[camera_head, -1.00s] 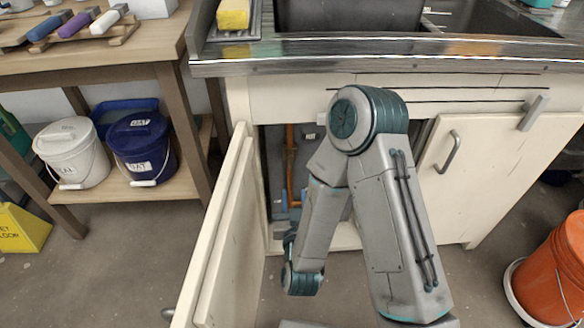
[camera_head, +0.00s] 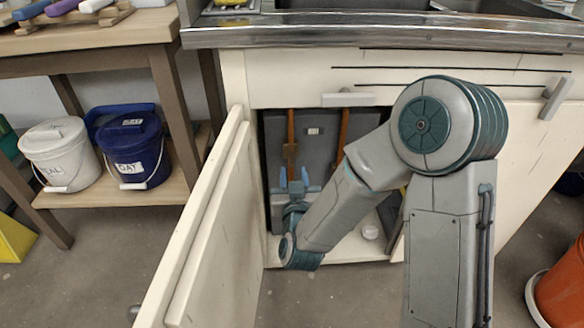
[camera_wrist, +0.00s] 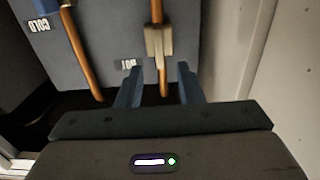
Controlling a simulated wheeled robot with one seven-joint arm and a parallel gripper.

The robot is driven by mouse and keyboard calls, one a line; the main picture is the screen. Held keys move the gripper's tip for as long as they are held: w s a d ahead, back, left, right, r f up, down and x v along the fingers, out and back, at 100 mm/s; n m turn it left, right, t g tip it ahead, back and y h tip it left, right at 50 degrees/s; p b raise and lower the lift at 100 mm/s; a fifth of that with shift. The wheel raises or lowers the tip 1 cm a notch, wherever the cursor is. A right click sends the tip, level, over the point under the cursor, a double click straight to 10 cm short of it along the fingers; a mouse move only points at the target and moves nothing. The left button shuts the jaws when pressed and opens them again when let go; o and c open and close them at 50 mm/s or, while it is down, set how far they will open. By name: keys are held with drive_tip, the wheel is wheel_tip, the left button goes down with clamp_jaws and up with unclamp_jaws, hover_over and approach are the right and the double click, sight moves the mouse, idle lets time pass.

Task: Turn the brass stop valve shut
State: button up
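The brass stop valve (camera_head: 290,151) sits on the left copper pipe (camera_head: 291,124) inside the open sink cabinet. In the wrist view the blocky brass valve (camera_wrist: 158,41) is on the pipe by the upside-down HOT label (camera_wrist: 125,62). My gripper (camera_head: 293,176) reaches into the cabinet just below the valve. Its two blue fingers are apart and empty; in the wrist view my gripper (camera_wrist: 159,84) has one finger on each side of the pipe's line, with the valve ahead between them. Contact cannot be told.
The open cabinet door (camera_head: 205,225) stands left of my arm. A second copper pipe (camera_head: 343,127) runs to the right; the wrist view shows a COLD label (camera_wrist: 39,25). A small white round object (camera_head: 370,232) lies on the cabinet floor. An orange bucket (camera_head: 562,285) stands at right.

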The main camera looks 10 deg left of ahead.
sight(292, 158)
drive_tip(key=b+x, duration=0.1)
drive_tip(key=x, duration=0.5)
drive_tip(key=shift+w, duration=0.25)
clamp_jaws()
